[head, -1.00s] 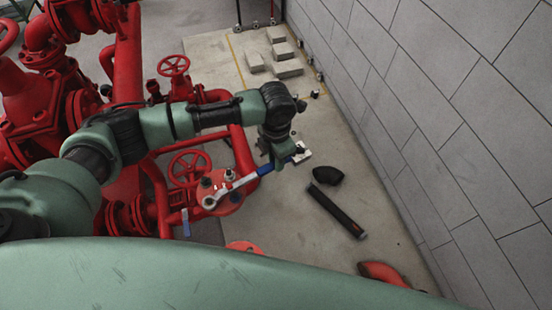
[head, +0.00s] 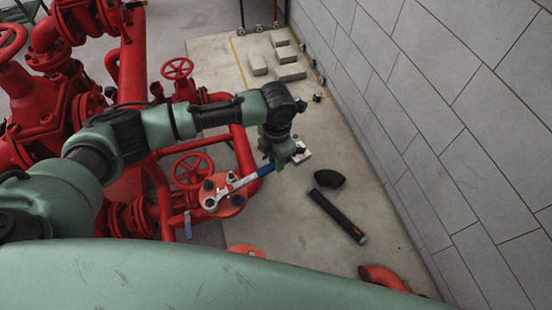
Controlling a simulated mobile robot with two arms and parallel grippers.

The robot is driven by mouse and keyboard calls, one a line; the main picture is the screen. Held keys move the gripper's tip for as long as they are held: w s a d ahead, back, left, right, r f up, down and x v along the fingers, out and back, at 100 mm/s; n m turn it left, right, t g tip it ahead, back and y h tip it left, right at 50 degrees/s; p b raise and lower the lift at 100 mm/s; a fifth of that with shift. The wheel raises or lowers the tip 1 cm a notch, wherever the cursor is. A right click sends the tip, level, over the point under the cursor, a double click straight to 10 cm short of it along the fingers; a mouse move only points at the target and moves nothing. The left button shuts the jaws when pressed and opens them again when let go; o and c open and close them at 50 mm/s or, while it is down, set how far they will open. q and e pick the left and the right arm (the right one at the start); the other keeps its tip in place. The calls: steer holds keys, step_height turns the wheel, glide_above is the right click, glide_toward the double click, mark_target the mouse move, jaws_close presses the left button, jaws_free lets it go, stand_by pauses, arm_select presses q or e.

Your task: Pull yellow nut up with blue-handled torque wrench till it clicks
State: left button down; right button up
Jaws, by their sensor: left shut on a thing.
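The torque wrench (head: 265,172) has a blue handle and a silver shaft and head. My left gripper (head: 279,160) is shut on the end of its handle, beside the red pipes. The wrench slopes down to the left, and its head lies over the red round flange (head: 232,207), at the flange's left side. Dark nuts or bolts show on the flange. I cannot make out the yellow nut; the wrench head may cover it. Whether the head sits fully on a nut is too small to tell. My right gripper is not in view.
Red valve handwheels (head: 191,170) and red pipes (head: 246,150) stand close to my left arm. A black pipe (head: 338,215), a black elbow (head: 329,179) and a red elbow (head: 384,277) lie on the floor. A grey block wall (head: 450,120) bounds the right. Pale blocks (head: 290,72) lie farther back.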

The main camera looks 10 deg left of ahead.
arm_select(q)
steer(key=shift+r+p, duration=0.5)
steer(key=shift+r, duration=1.6)
